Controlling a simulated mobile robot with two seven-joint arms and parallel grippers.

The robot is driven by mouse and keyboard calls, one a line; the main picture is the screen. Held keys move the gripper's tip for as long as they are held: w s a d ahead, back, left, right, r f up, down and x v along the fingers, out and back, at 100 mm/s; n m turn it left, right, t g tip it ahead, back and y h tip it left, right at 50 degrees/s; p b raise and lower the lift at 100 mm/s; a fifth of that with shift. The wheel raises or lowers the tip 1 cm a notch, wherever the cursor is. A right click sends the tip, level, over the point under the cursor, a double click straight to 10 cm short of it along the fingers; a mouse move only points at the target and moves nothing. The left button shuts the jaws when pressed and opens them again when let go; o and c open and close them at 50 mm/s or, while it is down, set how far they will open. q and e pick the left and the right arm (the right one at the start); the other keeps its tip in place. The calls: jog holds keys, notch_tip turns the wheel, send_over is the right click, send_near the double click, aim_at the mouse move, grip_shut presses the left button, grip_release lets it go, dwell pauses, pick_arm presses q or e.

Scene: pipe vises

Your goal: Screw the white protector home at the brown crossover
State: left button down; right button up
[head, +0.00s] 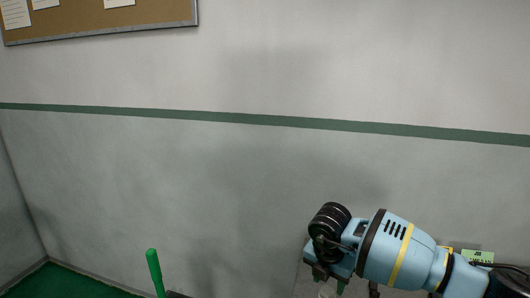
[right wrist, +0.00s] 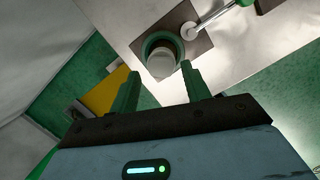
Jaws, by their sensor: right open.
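In the right wrist view, a pale round piece (right wrist: 161,64) sits within a dark green ring on a brown square plate (right wrist: 195,40). It may be the white protector, but I cannot tell for sure. My right gripper (right wrist: 160,72) is open, its two green fingers pointing toward the ring, one on either side of the pale piece in the picture. I cannot tell whether they touch it. The right gripper also shows in the head view (head: 330,281), low at the right. I cannot make out the brown crossover in either view. My left gripper is out of view.
A metal rod (right wrist: 208,18) with a green grip runs beside the ring. A yellow surface (right wrist: 103,92) lies at the left over green floor. In the head view, a green handle (head: 155,272) stands at the bottom. A grey wall (head: 250,170) with a cork board (head: 100,22) fills the back.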

jog(key=n, duration=0.4)
jog(key=shift+d+n+y, duration=0.1)
jog(key=shift+n+y, duration=0.3)
jog(key=shift+t, duration=0.3)
jog(key=shift+n, duration=0.3)
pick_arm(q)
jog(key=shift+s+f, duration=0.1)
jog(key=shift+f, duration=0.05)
pick_arm(e)
jog(key=n+y, duration=0.1)
jog(key=n, duration=0.3)
jog(key=shift+d, duration=0.1)
jog(key=shift+n, duration=0.3)
jog(key=n, duration=0.3)
jog(key=shift+d+f+n+y+b, duration=0.1)
jog(key=shift+n+y+b, duration=0.3)
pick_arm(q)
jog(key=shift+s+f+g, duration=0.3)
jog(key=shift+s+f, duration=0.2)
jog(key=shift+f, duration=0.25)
pick_arm(e)
jog(key=shift+n, duration=0.3)
jog(key=shift+n+g+b, duration=0.3)
jog(key=shift+n+g, duration=0.1)
jog(key=shift+n, duration=0.5)
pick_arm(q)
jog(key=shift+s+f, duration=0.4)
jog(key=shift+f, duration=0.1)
